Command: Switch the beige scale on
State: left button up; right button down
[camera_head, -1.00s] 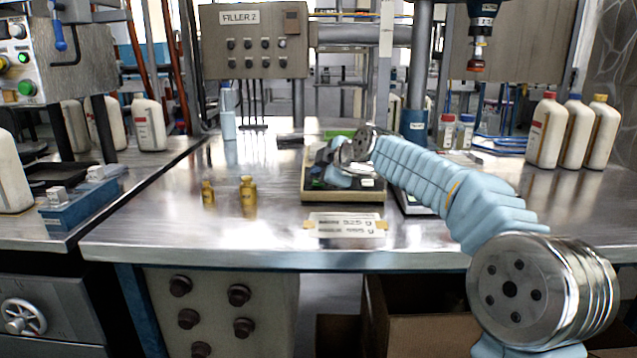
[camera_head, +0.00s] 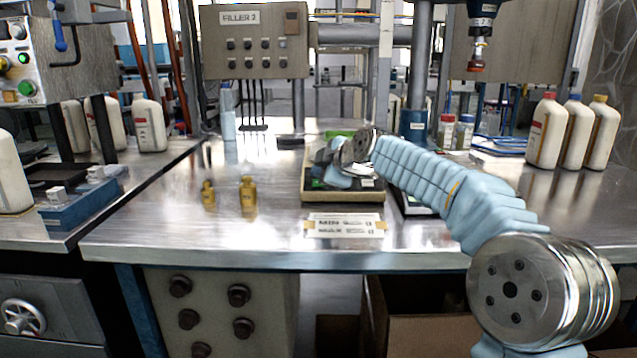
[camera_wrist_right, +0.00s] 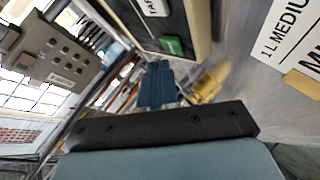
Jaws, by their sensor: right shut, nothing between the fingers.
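The beige scale (camera_head: 343,197) lies on the steel bench, in the middle of the head view. Its beige edge (camera_wrist_right: 198,28) and dark front panel show in the right wrist view, with a green button (camera_wrist_right: 172,45) and a white key lettered TARE (camera_wrist_right: 152,7). My right gripper (camera_head: 328,176) is over the scale's front part and hides some of it. Its blue fingers (camera_wrist_right: 157,68) are shut and empty, with their tips close to the green button. I cannot tell whether they touch it. My left gripper is not in view.
A white label card (camera_head: 343,225) lies in front of the scale. Another dark device (camera_head: 412,205) is partly behind my right arm. White jugs (camera_head: 575,135) stand at the right. Bench between bottles and scale is clear.

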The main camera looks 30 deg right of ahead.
jog(key=shift+f, duration=0.1)
dwell(0.4)
jog(key=shift+w+d+f+b, duration=0.1)
jog(key=shift+f+b, duration=0.2)
jog(key=shift+b, duration=0.2)
jog(key=shift+w+f+b, duration=0.1)
jog(key=shift+f+b, duration=0.2)
jog(key=shift+r, duration=0.15)
dwell(0.4)
jog(key=shift+s+r+p, duration=0.2)
jog(key=shift+r+p, duration=0.25)
jog(key=shift+r, duration=0.1)
notch_tip(320, 180, up, 6)
jog(key=s+a+p, duration=0.1)
jog(key=s+p, duration=0.1)
jog(key=p, duration=0.1)
jog(key=shift+a+f+p, duration=0.15)
jog(key=shift+f+p, duration=0.05)
jog(key=shift+p, duration=0.2)
dwell(0.9)
